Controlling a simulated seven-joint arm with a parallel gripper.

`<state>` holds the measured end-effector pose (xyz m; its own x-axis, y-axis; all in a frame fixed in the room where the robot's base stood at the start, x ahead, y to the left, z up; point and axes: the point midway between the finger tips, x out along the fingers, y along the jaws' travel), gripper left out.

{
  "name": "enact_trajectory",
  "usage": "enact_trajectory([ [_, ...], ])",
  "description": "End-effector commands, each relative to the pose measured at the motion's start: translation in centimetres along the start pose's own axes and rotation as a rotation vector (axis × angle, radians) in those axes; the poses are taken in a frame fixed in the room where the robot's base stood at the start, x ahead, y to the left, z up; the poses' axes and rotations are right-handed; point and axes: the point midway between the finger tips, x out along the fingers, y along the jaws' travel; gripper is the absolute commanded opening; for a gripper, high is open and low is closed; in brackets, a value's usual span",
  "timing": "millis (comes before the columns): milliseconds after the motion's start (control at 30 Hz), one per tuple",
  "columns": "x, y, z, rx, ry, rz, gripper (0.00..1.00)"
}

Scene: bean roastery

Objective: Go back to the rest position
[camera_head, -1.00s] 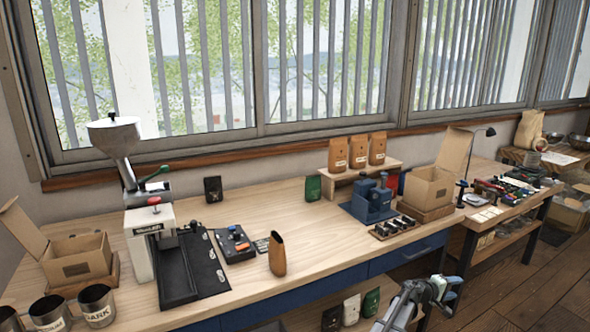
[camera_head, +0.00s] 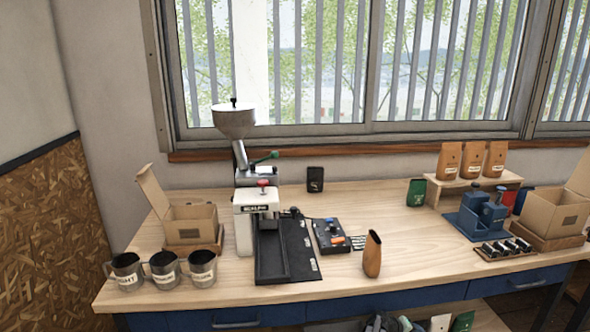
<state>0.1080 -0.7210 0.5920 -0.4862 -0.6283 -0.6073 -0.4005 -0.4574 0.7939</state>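Only the top of my arm's end shows, at the bottom edge of the picture, in front of the bench. My gripper (camera_head: 388,324) is mostly cut off there, and its fingers cannot be made out. It is below the bench top and apart from the things on it. Whether it holds anything cannot be seen.
The wooden bench (camera_head: 365,200) carries a hopper machine (camera_head: 243,222), three metal cups (camera_head: 163,270), cardboard boxes (camera_head: 190,222), an orange-brown bag (camera_head: 372,255), a blue press (camera_head: 477,215) and a rack of bags (camera_head: 462,185). The bench middle is mostly clear.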

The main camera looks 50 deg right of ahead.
Motion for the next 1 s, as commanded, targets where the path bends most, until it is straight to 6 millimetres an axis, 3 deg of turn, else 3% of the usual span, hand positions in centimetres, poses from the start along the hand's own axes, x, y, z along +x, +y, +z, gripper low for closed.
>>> enact_trajectory([
  [33, -1.2, -1.9, -0.6, -0.012, 0.010, -0.020, 0.56],
  [233, -4.9, -7.9, -2.0, -0.045, 0.029, -0.092, 0.56],
  [567, -11.5, -18.1, -2.5, -0.118, 0.050, -0.212, 0.56],
  [767, -16.4, -25.1, -1.4, -0.183, 0.054, -0.296, 0.56],
  [1000, -22.3, -32.7, 1.4, -0.272, 0.047, -0.390, 0.56],
])
